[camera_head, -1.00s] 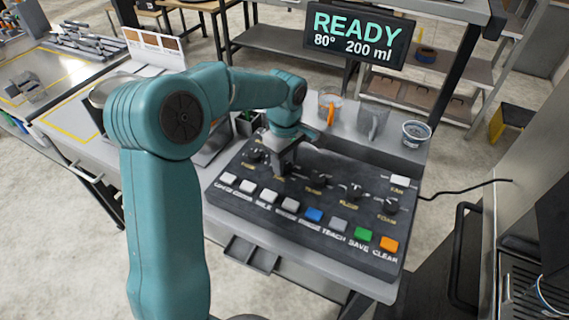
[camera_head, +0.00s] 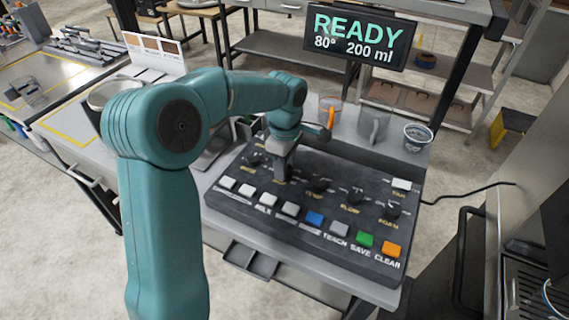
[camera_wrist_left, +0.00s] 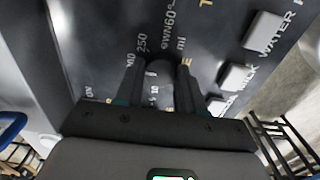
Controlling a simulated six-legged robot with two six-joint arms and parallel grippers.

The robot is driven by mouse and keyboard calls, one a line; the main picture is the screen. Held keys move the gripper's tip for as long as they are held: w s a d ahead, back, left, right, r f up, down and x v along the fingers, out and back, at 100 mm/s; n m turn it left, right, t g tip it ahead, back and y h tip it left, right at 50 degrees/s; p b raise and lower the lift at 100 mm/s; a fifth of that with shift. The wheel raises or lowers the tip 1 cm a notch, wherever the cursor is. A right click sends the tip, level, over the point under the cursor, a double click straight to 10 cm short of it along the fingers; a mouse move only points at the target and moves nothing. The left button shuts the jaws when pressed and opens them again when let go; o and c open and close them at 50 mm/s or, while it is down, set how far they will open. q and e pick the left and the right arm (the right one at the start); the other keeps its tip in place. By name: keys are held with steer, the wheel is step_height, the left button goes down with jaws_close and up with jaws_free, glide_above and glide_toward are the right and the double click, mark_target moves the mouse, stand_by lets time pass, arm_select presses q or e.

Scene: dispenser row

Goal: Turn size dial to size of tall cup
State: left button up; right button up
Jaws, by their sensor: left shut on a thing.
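The size dial (camera_wrist_left: 160,72) is a dark round knob on the black control panel (camera_head: 300,236). In the left wrist view it sits between the two fingers of my left gripper (camera_wrist_left: 161,82), which are shut on it. Markings reading "250" and "ml" show near it. In the head view my left gripper (camera_head: 281,176) points down onto the panel's second dial from the left and mostly hides it. The display (camera_head: 359,38) reads READY, 80° and 200 ml. I cannot tell which cup is the tall one. My right gripper is not in view.
Other dark dials, such as the temp dial (camera_head: 320,186), stand close to the right. A row of buttons, including a blue one (camera_head: 314,217), lies in front. A clear cup (camera_head: 329,108), a grey pitcher (camera_head: 374,125) and a tub (camera_head: 417,136) stand behind the panel.

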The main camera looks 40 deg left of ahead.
arm_select(q)
steer(key=o, duration=1.1)
steer(key=shift+d+r, duration=0.1)
steer(key=shift+c, duration=0.2)
step_height(320, 180, up, 16)
steer(key=p, duration=0.1)
steer(key=shift+r, duration=0.15)
steer(key=shift+s, duration=0.1)
